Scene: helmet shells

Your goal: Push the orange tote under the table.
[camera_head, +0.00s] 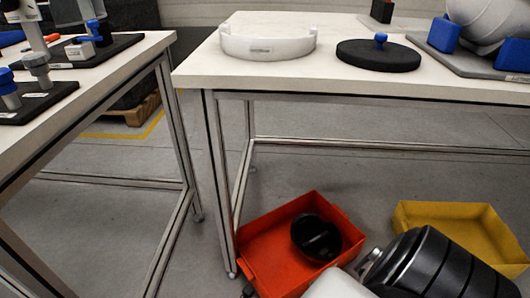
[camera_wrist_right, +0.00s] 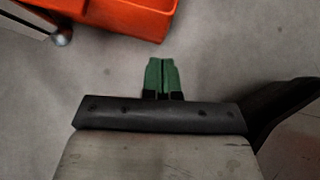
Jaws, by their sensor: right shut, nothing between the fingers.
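The orange tote (camera_head: 345,215) sits on the floor beside the front left leg of the white table (camera_head: 280,78), with a black round object (camera_head: 316,236) inside. How much of the tote lies below the tabletop I cannot tell. Part of the tote also shows at the top of the right wrist view (camera_wrist_right: 112,12). My right gripper (camera_wrist_right: 162,62) has its green fingers together and empty, over the floor and apart from the tote in that view. In the head view my arm covers the tote's near right part, and the right fingers are hidden. My left gripper is not in view.
A yellow tote (camera_head: 425,211) stands on the floor to the right. The table's front left leg (camera_head: 222,190) is close to the orange tote's left side. Floor under the table behind the tote looks clear. A second table (camera_head: 95,95) stands at left.

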